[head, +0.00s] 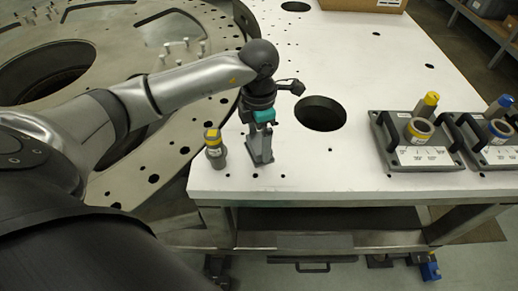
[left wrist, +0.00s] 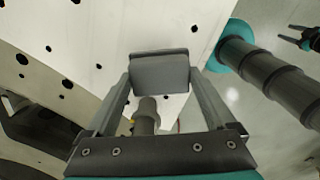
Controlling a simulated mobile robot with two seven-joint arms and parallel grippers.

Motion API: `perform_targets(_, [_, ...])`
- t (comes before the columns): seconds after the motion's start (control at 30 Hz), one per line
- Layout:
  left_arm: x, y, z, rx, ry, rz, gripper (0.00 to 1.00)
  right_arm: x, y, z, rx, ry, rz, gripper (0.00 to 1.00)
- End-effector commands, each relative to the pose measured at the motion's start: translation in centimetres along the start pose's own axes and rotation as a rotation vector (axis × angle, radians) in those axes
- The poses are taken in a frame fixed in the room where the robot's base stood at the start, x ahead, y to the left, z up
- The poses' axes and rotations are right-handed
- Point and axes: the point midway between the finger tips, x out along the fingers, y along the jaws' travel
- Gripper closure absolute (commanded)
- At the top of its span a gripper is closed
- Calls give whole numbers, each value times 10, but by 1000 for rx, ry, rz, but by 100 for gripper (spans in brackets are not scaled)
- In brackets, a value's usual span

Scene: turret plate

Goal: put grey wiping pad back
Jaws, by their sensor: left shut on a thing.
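My left gripper (head: 260,158) points down over the near left part of the white table top, close to the front edge. In the left wrist view its two fingers (left wrist: 160,78) are shut on the grey wiping pad (left wrist: 160,72), a flat grey block held across the fingertips. In the head view the pad is hard to tell apart from the grey fingers, and I cannot tell whether it touches the table.
A large round hole (head: 320,113) lies right and behind. Two grey trays (head: 420,160) (head: 497,157) with yellow and blue items stand right. A cardboard box (head: 362,4) is at the back.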

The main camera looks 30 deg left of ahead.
Motion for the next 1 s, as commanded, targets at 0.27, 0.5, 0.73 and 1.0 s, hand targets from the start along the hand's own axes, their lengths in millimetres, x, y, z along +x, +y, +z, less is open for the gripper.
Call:
perform_targets(0.27, [38, -1, 0, 0, 2, -2, 71, 0, 0, 1, 0, -1, 0, 50])
perform_targets(0.5, [40, 0, 0, 1, 0, -1, 71, 0, 2, 2, -1, -3, 3, 50])
perform_targets(0.73, [44, 0, 0, 1, 0, 0, 4, 3, 3, 3, -1, -4, 4, 50])
perform_targets(1.0, [43, 0, 0, 1, 1, -1, 0, 3, 3, 4, -1, -4, 4, 50])
